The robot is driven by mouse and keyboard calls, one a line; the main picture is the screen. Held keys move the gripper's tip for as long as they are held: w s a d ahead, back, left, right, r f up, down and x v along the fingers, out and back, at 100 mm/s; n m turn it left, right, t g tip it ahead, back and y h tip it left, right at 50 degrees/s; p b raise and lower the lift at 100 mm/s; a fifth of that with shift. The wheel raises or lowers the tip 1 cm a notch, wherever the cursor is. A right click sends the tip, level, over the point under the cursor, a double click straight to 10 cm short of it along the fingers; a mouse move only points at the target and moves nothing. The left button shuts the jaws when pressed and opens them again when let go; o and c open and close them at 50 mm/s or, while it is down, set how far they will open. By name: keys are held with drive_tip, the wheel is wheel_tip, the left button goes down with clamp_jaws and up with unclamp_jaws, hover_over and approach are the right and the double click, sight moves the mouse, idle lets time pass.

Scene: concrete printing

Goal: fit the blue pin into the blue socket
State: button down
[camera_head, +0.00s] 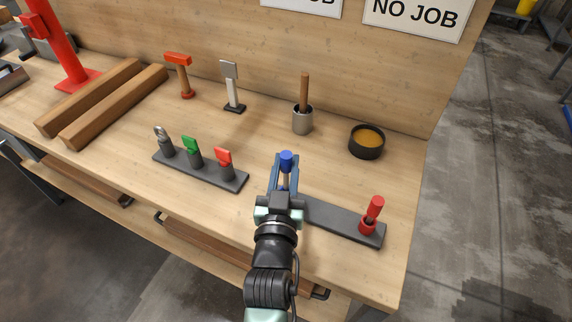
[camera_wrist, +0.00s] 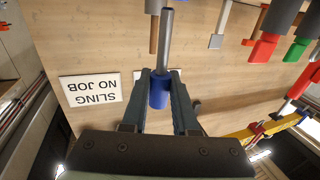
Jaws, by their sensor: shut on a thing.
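The blue pin has a blue head (camera_head: 286,161) and a pale metal shaft. My gripper (camera_head: 286,172) is shut on it, and the pin is roughly upright above the bench. In the wrist view the blue head (camera_wrist: 158,92) sits between the two fingers of my gripper (camera_wrist: 160,84), and its grey shaft (camera_wrist: 166,40) points up in the picture. A dark grey base strip (camera_head: 335,219) runs right from behind my gripper. I cannot make out the blue socket; my gripper and arm cover the strip's left end.
A red pin (camera_head: 375,209) stands in a red socket (camera_head: 368,226) on the strip's right end. A rack (camera_head: 202,173) with metal, green and red pieces is left. A metal cup (camera_head: 302,121) and black bowl (camera_head: 366,143) stand behind. Bench is clear between.

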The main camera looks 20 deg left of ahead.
drive_tip(key=shift+f, duration=0.15)
drive_tip(key=shift+f+b, duration=1.35)
drive_tip(key=shift+b, duration=0.1)
drive_tip(key=shift+r+p, duration=1.4)
drive_tip(key=shift+r, duration=0.1)
drive_tip(key=shift+r, duration=0.15)
wheel_tip(320, 180, up, 7)
drive_tip(key=p, duration=0.5)
drive_tip(key=shift+r+p, duration=0.2)
drive_tip(key=shift+p, duration=0.1)
drive_tip(key=s+d+f+m+h+p, duration=0.1)
drive_tip(key=s+d+f+h, duration=0.1)
drive_tip(key=s+d+f, duration=0.2)
drive_tip(key=s+d+f+m+h, duration=0.2)
drive_tip(key=s+d+f, duration=0.3)
drive_tip(key=s+d, duration=0.3)
drive_tip(key=d+h, duration=0.1)
drive_tip(key=d, duration=0.3)
drive_tip(key=shift+s+t+p, duration=0.3)
drive_tip(key=shift+t+p, duration=0.05)
drive_tip(key=shift+t, duration=0.05)
